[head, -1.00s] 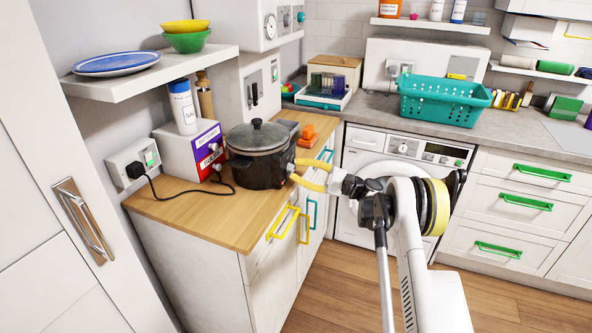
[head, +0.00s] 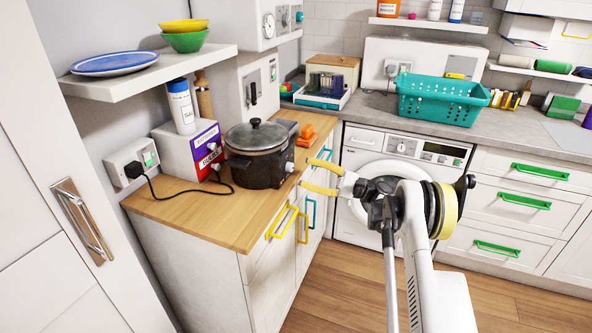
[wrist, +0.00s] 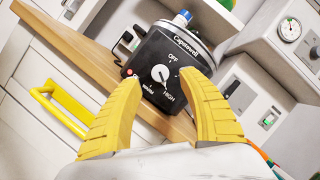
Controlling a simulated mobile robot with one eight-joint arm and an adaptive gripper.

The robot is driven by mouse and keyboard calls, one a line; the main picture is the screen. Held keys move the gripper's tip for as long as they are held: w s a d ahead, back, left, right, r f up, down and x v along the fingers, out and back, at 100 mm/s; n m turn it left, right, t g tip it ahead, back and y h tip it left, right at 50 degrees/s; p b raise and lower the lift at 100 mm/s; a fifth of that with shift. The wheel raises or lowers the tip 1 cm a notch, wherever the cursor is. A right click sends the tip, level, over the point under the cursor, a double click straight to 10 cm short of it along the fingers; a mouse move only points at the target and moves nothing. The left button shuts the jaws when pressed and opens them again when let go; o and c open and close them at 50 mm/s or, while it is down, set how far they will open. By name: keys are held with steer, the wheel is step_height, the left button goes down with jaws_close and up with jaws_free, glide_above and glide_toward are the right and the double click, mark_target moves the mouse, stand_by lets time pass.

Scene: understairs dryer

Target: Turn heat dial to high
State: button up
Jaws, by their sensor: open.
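The heat dial (wrist: 159,73) is a white knob on the dark front of the slow cooker (head: 258,168). In the wrist view, OFF is printed above it, HIGH at lower right and WARM at lower left. The knob's mark is small; it seems to lean toward HIGH, but I cannot tell for sure. The dial also shows small in the head view (head: 289,167). My gripper (head: 311,174) is open and empty, its yellow fingers spread in front of the cooker. In the wrist view the gripper (wrist: 160,80) has its fingertips on either side of the dial, seemingly apart from it.
The cooker stands on a wooden counter (head: 190,215) with a white and purple box (head: 192,150) to its left and orange objects (head: 306,135) behind. Yellow handles (head: 283,221) stick out below the counter edge. Open floor (head: 345,290) lies in front.

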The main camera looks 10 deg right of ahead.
steer(key=v, duration=0.7)
steer(key=shift+d, duration=0.25)
steer(key=shift+s, duration=0.1)
steer(key=w+a+r+h, duration=0.1)
steer(key=a+r+h, duration=0.3)
steer(key=a+r, duration=0.4)
steer(key=s+a+r+n+g+h, duration=0.1)
steer(key=s+a+r+n+h, duration=0.1)
steer(key=s+a+r+h, duration=0.4)
steer(key=s+d+f+n+h, duration=0.1)
steer(key=s+n+h, duration=0.3)
steer(key=s, duration=1.2)
steer(key=s+d+f+n+h, duration=0.2)
steer(key=s+f+n+h, duration=0.2)
steer(key=s, duration=1.3)
steer(key=shift+f+n+t+h, duration=0.2)
steer(key=shift+n+t+h, duration=0.1)
steer(key=shift+n+h, duration=0.65)
